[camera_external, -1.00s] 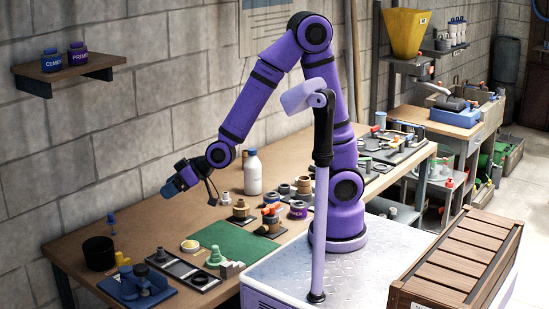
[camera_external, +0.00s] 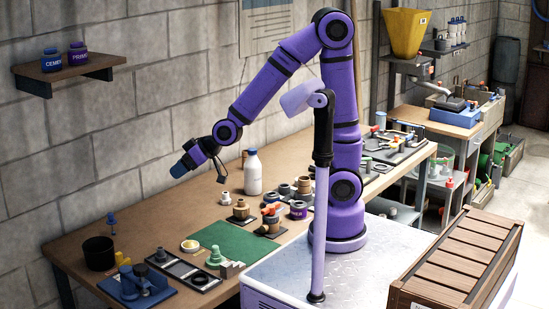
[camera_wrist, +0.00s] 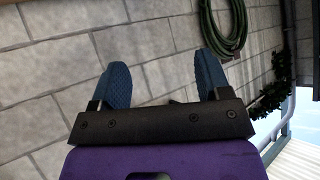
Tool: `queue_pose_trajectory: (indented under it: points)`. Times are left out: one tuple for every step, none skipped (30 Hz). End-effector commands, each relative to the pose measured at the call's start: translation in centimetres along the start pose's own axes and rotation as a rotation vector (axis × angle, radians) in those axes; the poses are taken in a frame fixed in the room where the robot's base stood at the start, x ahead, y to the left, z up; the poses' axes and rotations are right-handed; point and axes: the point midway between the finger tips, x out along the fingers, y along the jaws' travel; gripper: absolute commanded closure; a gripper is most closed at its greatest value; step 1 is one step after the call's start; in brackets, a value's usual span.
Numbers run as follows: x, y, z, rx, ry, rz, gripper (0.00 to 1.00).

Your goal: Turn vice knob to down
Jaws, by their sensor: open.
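A blue vice-like tool (camera_external: 148,281) sits on the front left corner of the workbench in the external view. Its knob is too small to tell apart, and I cannot tell which way it is turned. My gripper (camera_external: 181,169) is raised above the back of the bench, near the wall, above and to the right of the blue tool and well apart from it. In the wrist view, the blue fingers of my gripper (camera_wrist: 165,85) are spread with nothing between them. The vice does not show in the wrist view.
A black cup (camera_external: 99,254) stands left of the vice. A green mat (camera_external: 239,242), a white bottle (camera_external: 253,174) and several small fittings lie to its right. A shelf (camera_external: 68,73) juts from the wall.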

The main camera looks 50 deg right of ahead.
Motion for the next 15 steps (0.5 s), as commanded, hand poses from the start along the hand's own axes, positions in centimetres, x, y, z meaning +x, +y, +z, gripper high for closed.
queue_pose_trajectory:
  points:
    - [0.0, 0.0, 0.0, 0.000, 0.000, 0.000, 0.30]
    - [0.0, 0.0, 0.0, 0.000, 0.000, 0.000, 0.30]
    - [0.0, 0.0, 0.0, 0.000, 0.000, 0.000, 0.30]
    - [0.0, 0.0, 0.0, -0.001, 0.000, 0.000, 0.30]
    - [0.1, 0.0, 0.1, -0.003, -0.001, -0.001, 0.30]
    - [0.3, -0.1, 0.2, -0.011, -0.003, -0.002, 0.30]
    - [0.5, -0.1, 0.3, -0.020, -0.005, -0.003, 0.30]
    - [0.8, -0.2, 0.5, -0.033, -0.009, -0.006, 0.30]
    - [1.5, -0.4, 0.8, -0.059, -0.016, -0.011, 0.30]
    - [2.0, -0.5, 1.2, -0.082, -0.023, -0.018, 0.30]
    - [2.7, -0.7, 1.6, -0.110, -0.030, -0.025, 0.30]
    - [3.6, -1.0, 2.3, -0.153, -0.040, -0.041, 0.30]
    - [4.4, -1.3, 2.8, -0.186, -0.048, -0.055, 0.30]
    - [5.2, -1.6, 3.4, -0.220, -0.055, -0.071, 0.30]
    - [6.2, -2.1, 4.2, -0.265, -0.064, -0.096, 0.30]
